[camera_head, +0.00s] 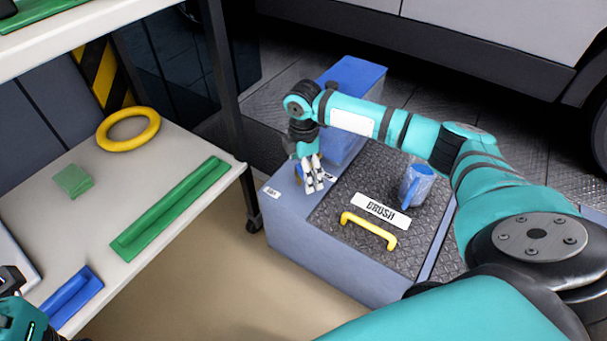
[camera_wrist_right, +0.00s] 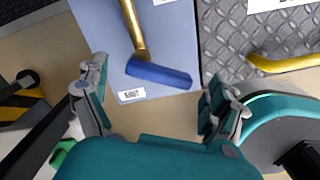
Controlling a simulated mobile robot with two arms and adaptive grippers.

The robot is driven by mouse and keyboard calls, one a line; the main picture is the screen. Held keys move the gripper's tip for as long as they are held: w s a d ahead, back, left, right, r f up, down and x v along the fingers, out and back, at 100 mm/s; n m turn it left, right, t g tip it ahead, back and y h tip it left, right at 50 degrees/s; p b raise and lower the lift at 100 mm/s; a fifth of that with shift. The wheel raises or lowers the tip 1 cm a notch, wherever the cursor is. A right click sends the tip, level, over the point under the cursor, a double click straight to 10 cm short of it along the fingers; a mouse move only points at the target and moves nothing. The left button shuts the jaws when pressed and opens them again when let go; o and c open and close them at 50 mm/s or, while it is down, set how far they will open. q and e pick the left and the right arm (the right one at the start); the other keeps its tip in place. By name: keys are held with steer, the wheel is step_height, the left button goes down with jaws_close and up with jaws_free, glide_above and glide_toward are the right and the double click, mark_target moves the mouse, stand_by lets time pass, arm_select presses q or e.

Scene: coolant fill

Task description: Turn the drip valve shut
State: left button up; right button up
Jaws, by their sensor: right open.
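The drip valve shows in the right wrist view as a blue lever handle (camera_wrist_right: 158,74) on a brass stem (camera_wrist_right: 133,30), over the grey-blue top of a cabinet. In the head view it is mostly hidden behind my right gripper (camera_head: 314,184). My right gripper also shows in the wrist view (camera_wrist_right: 160,80); it is open, its fingers apart on either side of the blue handle. I see no contact between the fingers and the handle. At the lower left of the head view only a dark part of my left gripper (camera_head: 12,281) shows.
The cabinet (camera_head: 290,238) carries a dark tread plate with a BRUSH label (camera_head: 380,210), a yellow handle (camera_head: 368,231) and a blue mug (camera_head: 416,187). A blue block (camera_head: 353,75) stands behind.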

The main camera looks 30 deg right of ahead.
steer(key=shift+f, duration=0.2)
steer(key=c, duration=1.2)
steer(key=shift+r+p, duration=0.1)
steer(key=shift+p, duration=0.3)
